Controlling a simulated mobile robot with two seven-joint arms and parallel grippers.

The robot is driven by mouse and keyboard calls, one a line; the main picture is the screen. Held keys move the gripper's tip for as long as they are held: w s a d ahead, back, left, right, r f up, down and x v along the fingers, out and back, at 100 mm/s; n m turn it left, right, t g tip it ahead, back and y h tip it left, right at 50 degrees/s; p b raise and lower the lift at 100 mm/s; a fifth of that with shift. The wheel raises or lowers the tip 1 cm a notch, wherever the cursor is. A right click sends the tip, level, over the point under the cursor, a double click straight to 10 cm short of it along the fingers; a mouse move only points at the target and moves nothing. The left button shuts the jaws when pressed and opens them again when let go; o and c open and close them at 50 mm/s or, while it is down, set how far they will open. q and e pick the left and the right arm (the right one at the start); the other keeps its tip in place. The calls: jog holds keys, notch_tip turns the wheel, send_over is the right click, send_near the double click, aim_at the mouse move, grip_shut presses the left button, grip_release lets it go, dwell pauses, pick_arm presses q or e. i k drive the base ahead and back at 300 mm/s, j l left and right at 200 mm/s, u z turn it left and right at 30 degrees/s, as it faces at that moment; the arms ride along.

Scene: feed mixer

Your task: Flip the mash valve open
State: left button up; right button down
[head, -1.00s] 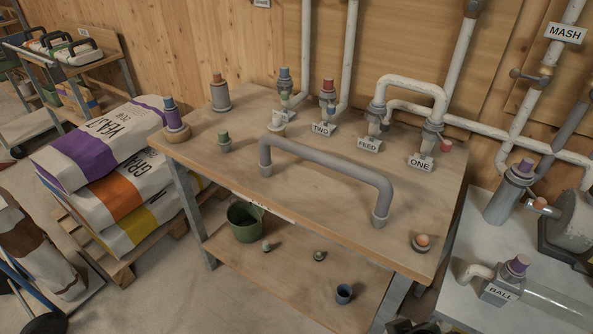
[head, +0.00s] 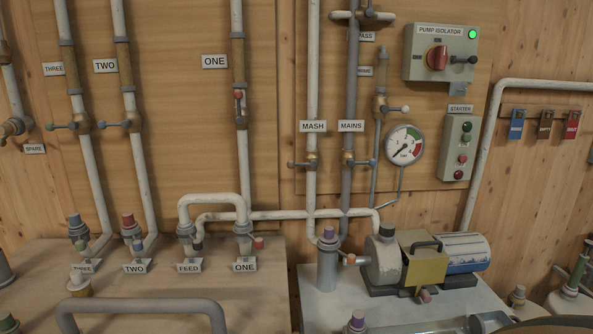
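The mash valve (head: 311,161) is a brass body on a white vertical pipe, below the white MASH label (head: 313,127) on the wooden back wall. Its short lever (head: 297,165) points left, across the pipe, and ends in a round knob. The mains valve (head: 348,159) is close beside it on the right, on a grey pipe under the MAINS label (head: 348,127), with its lever pointing right. Neither of my grippers can be made out in the head view.
The pump (head: 383,260) and its blue-and-white motor (head: 462,252) sit on the bench (head: 310,310) below. A pressure gauge (head: 403,145) hangs right of the valves. The pump isolator (head: 440,52) is at upper right. A grey hoop pipe (head: 140,307) stands at lower left.

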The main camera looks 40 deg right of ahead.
aim_at(313, 163)
jog(key=z, duration=1.1)
